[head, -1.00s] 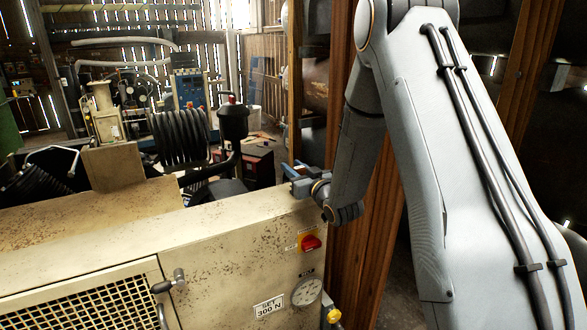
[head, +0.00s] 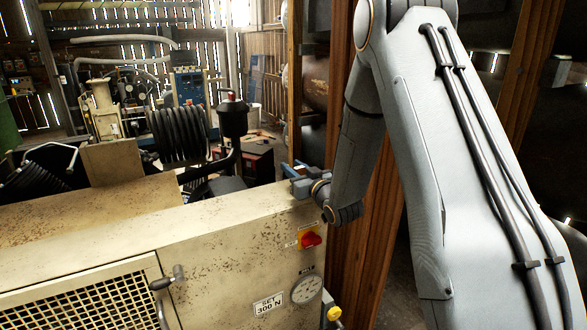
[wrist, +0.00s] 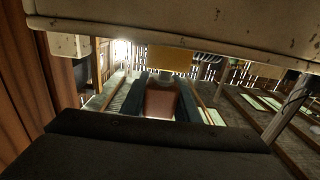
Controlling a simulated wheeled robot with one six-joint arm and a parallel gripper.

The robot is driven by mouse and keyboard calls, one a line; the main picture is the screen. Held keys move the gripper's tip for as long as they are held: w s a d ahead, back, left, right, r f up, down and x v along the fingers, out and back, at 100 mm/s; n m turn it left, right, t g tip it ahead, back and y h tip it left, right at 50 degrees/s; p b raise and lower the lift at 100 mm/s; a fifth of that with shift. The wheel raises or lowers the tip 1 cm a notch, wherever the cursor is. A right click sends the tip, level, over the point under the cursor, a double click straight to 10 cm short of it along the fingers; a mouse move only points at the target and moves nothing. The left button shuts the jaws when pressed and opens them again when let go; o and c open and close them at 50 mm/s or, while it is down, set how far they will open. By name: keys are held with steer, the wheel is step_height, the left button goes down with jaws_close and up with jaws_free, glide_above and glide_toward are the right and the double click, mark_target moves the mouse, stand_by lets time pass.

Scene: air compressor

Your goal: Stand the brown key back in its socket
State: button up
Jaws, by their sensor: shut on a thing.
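My gripper (head: 300,180) is at the top right corner of the beige compressor housing (head: 200,250) in the head view. In the wrist view my gripper (wrist: 161,98) has its two dark blue-grey fingers on either side of a brown piece, the brown key (wrist: 160,103), and is shut on it. A pale grey part and a yellow block (wrist: 170,59) show just beyond the key. The key is hidden in the head view. I cannot make out its socket in either view.
The housing's front panel carries a red switch (head: 311,240), a gauge (head: 306,289), a "SET 300 N" label (head: 268,304) and a handle (head: 170,278). A yellow knob (head: 334,313) is at lower right. A wooden post (head: 378,225) stands close behind my arm.

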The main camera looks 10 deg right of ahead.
steer(key=shift+f+b, duration=0.3)
steer(key=shift+f, duration=0.15)
steer(key=o, duration=1.2)
steer(key=shift+c, duration=0.2)
steer(key=b+v, duration=0.1)
steer(key=v, duration=0.6)
steer(key=shift+s+d, duration=0.15)
steer(key=shift+s, duration=0.25)
